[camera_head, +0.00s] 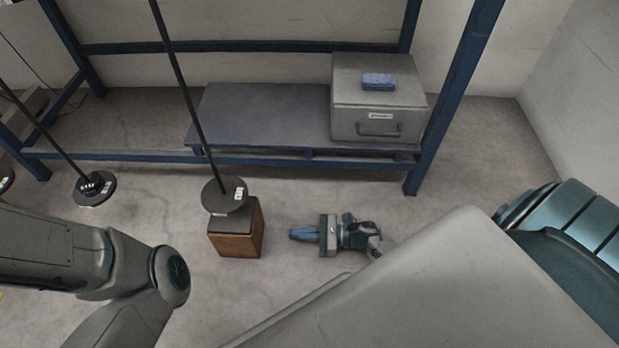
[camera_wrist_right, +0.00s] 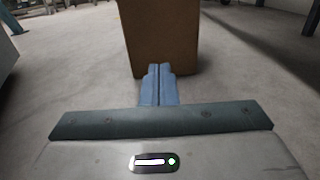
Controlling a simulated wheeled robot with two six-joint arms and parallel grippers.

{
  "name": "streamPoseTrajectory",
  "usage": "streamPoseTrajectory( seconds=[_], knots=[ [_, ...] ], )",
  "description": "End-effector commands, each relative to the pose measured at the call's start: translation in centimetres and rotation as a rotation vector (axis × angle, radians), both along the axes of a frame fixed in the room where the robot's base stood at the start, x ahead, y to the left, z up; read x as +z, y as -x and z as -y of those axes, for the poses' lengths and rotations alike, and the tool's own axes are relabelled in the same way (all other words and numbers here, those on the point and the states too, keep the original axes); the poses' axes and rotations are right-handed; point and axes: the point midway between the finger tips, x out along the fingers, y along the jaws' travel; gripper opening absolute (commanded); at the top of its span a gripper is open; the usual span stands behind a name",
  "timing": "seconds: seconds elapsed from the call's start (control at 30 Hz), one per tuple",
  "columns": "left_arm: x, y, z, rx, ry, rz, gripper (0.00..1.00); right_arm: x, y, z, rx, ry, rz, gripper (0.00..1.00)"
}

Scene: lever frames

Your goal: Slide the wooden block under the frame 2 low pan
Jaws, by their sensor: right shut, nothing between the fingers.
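The brown wooden block (camera_head: 237,240) stands upright on the floor. A dark round pan (camera_head: 224,195) with a white label hangs on a black rod and overlaps the block's top in the head view. I cannot tell whether they touch. My right gripper (camera_head: 293,234) is low over the floor, right of the block. It is shut and empty, its blue fingers pointing at the block across a small gap. In the right wrist view the shut fingers (camera_wrist_right: 158,72) point at the block's side (camera_wrist_right: 162,35). My left gripper is out of view.
Another pan with dark weights (camera_head: 94,187) hangs on a rod at left. Behind is a blue frame (camera_head: 270,160) with a grey shelf (camera_head: 255,120). A grey drawer box (camera_head: 350,95) on it carries a blue brick (camera_head: 379,81).

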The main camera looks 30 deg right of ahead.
Motion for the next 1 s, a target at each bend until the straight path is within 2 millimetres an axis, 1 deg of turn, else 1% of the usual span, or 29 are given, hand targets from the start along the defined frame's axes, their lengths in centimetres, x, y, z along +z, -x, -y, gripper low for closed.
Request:
streamPoseTrajectory(
  seconds=[0.03,0.2,0.4,0.6,1.0],
  knots=[
    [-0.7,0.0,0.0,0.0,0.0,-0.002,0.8,-0.2,-0.8,-1.1,-0.001,-0.003,0.004,0.0],
    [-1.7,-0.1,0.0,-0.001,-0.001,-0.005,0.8,-0.2,-2.7,-3.9,-0.001,-0.002,0.003,0.0],
    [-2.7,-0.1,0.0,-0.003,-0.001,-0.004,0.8,-0.2,-4.1,-6.1,-0.002,-0.002,0.001,0.0],
    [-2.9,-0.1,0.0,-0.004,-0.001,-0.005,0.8,-0.1,-4.7,-6.8,-0.001,0.0,-0.001,0.0],
    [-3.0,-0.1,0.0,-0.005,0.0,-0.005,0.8,-0.1,-4.7,-6.8,-0.001,-0.001,-0.001,0.0]
  ],
)
